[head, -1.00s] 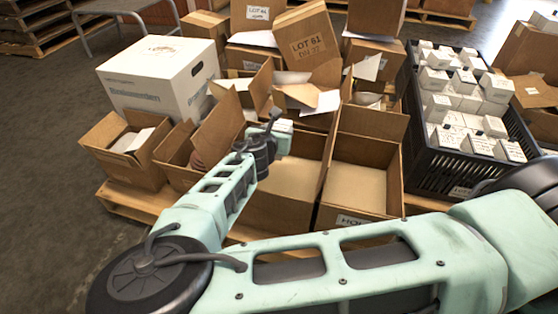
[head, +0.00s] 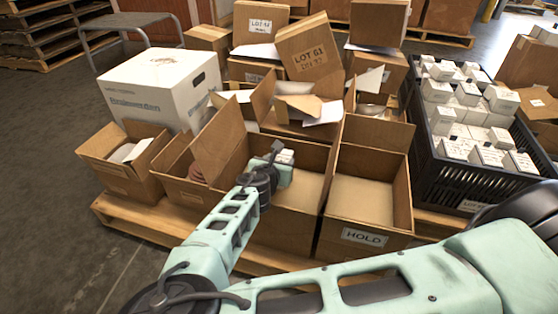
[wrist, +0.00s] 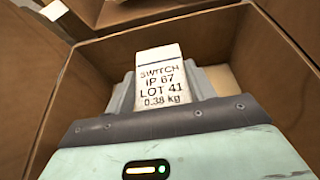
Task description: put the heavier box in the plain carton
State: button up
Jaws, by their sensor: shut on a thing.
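My gripper (wrist: 162,85) is shut on a small white box (wrist: 160,78) printed "SWITCH IP 67 LOT 41 0.38 kg". In the head view my gripper (head: 277,163) and part of the white box (head: 286,156) show at the open top of the unmarked carton (head: 312,155). That carton stands left of one labelled HOLD (head: 362,238). The wrist view shows brown carton walls around the held box and a pale floor beyond it. My arm hides part of the unmarked carton's front. I cannot tell which box is the other one to compare.
A black crate (head: 470,180) with many white boxes stands at right. A large white carton (head: 160,85) and open brown cartons (head: 125,160) stand at left. Cartons, one marked LOT 61 (head: 310,57), crowd the back. A pallet (head: 150,228) lies underneath.

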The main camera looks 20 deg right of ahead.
jog(key=shift+f, duration=0.35)
jog(key=o, duration=1.2)
jog(key=shift+o, duration=0.2)
jog(key=shift+r, duration=0.1)
